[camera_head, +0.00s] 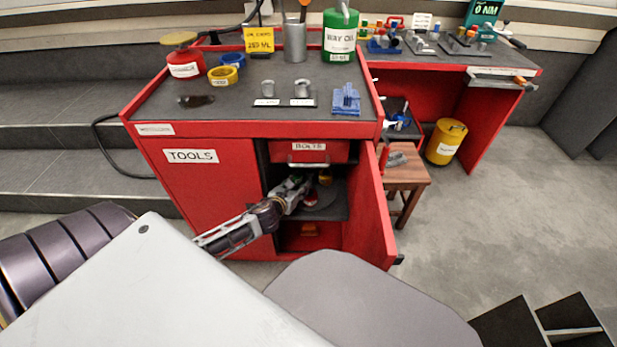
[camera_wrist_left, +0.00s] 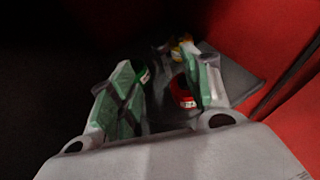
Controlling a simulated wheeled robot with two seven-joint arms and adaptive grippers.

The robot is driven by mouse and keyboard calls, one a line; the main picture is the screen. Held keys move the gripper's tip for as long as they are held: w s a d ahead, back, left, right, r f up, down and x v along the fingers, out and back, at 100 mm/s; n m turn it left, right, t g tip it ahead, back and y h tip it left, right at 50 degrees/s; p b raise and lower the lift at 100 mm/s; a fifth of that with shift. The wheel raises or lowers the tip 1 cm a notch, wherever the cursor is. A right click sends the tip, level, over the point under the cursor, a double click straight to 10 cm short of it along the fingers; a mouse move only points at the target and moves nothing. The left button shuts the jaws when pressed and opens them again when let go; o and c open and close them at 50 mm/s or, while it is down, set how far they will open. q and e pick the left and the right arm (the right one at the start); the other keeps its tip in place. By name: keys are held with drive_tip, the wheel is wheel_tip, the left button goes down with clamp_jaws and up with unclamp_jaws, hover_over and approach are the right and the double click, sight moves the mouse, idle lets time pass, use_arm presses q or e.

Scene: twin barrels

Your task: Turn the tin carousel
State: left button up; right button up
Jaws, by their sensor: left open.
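The tin carousel (camera_head: 322,201) is a grey round plate on a shelf inside the open red cabinet, partly hidden by my left arm. A red tin (camera_head: 310,198) and a yellow tin (camera_head: 325,178) stand on it. My left gripper (camera_head: 299,184) reaches into the cabinet at the carousel's left side. In the left wrist view its green-padded fingers (camera_wrist_left: 163,80) are spread apart. The red tin (camera_wrist_left: 182,93) shows between them, near the right finger; contact cannot be told. A green tin (camera_wrist_left: 143,77) is by the left finger, and the yellow tin (camera_wrist_left: 184,49) is farther back. My right gripper is out of view.
The open cabinet door (camera_head: 372,215) stands to the right of my left arm. The bolts drawer (camera_head: 308,152) is above the opening, and the closed tools door (camera_head: 208,195) is to the left. A wooden stool (camera_head: 407,178) stands beyond the open door.

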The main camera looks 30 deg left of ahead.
sight(309, 175)
use_arm(q)
drive_tip(key=shift+b+x, duration=1.6)
drive_tip(key=shift+x, duration=2.2)
drive_tip(key=shift+b+x, duration=0.7)
drive_tip(key=shift+x, duration=0.9)
drive_tip(key=shift+w+a+f, duration=0.1)
drive_tip(key=shift+w, duration=0.2)
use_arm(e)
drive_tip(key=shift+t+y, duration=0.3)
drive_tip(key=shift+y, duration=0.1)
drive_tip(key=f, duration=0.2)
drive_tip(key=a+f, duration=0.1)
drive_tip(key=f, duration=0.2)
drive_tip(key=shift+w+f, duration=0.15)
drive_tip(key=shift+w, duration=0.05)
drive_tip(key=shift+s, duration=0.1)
use_arm(q)
drive_tip(key=c, duration=0.4)
clamp_jaws()
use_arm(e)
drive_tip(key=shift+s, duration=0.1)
